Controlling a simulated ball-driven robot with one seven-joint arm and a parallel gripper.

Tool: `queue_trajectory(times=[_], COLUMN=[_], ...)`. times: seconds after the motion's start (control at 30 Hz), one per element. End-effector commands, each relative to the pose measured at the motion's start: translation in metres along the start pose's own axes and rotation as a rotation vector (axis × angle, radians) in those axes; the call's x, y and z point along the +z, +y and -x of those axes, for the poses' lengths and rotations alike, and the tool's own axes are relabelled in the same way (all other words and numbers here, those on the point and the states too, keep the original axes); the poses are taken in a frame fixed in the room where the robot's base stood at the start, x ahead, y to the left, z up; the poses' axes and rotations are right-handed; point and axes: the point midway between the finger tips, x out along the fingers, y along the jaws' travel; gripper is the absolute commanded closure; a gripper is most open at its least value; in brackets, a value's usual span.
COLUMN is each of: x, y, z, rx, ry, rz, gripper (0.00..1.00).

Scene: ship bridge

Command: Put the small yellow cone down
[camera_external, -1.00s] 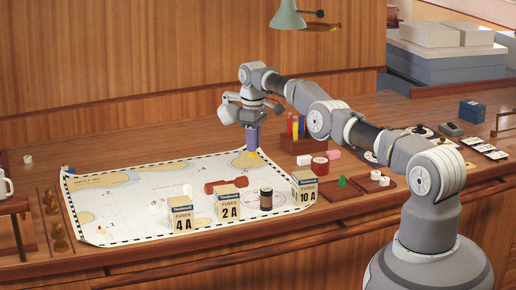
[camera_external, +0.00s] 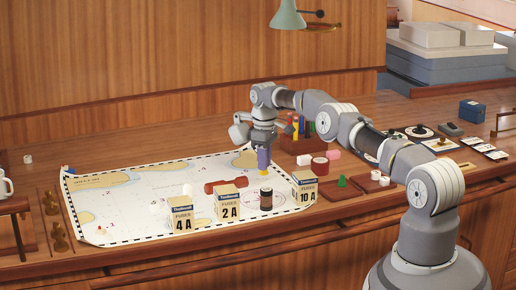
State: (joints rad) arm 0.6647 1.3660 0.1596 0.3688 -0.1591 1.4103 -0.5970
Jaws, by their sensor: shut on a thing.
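My gripper (camera_external: 264,167) points down over the right part of the chart (camera_external: 150,210), behind a dark reel (camera_external: 266,201). It is shut on the small yellow cone (camera_external: 265,174), which shows only as a small yellow patch below the fingertips. The fingers hide most of the cone. I cannot tell whether its underside touches the chart.
Three fuse boxes, 4 A (camera_external: 180,215), 2 A (camera_external: 227,202) and 10 A (camera_external: 304,189), stand along the chart's front. A red tool (camera_external: 224,186) lies left of my gripper. A red drum (camera_external: 320,167) stands to the right. The chart's left part is mostly clear.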

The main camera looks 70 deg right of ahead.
Motion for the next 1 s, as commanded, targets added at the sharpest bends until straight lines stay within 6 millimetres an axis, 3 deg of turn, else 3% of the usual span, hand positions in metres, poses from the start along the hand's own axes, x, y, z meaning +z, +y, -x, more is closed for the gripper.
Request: queue_trajectory(times=[0.13, 0.5, 0.53, 0.6, 1.0], x=[0.0, 0.0, 0.0, 0.0, 0.0], y=[0.0, 0.0, 0.0, 0.0, 0.0], z=[-0.028, -0.033, -0.032, -0.032, -0.023], rx=[-0.002, -0.001, -0.001, -0.001, 0.0], ry=[-0.001, -0.001, -0.001, 0.0, 0.001], rz=[0.0, 0.0, 0.0, 0.0, 0.0], gripper=[1.0, 1.0, 0.74, 0.58, 0.55])
